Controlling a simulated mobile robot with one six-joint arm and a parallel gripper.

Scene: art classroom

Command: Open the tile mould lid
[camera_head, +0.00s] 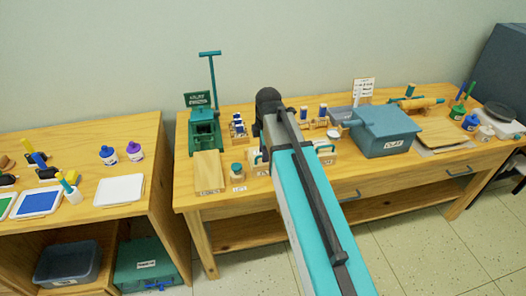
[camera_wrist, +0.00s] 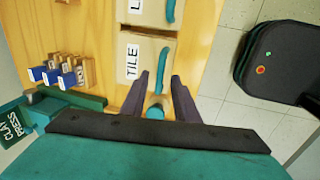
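The tile mould (camera_wrist: 126,82) is a pale wooden block with a white "TILE" label in the wrist view, lying on the wooden table. My gripper (camera_wrist: 162,78) reaches over its lower right part, with its two dark fingers apart. A short teal piece (camera_wrist: 155,108), which looks like a handle, shows between the fingers. I see no clear contact between it and the fingers. The mould's lid looks closed, but its seam is hidden. In the head view my arm covers the gripper and much of the mould area.
A second mould (camera_wrist: 150,12) with a teal handle lies just beyond. Blue-topped stamps (camera_wrist: 60,74) in a wooden rack and the green clay press (camera_head: 205,130) stand to the left. A grey-blue clay bin (camera_head: 385,130) stands right of my arm. A dark chair-like object (camera_wrist: 285,65) is off the table edge.

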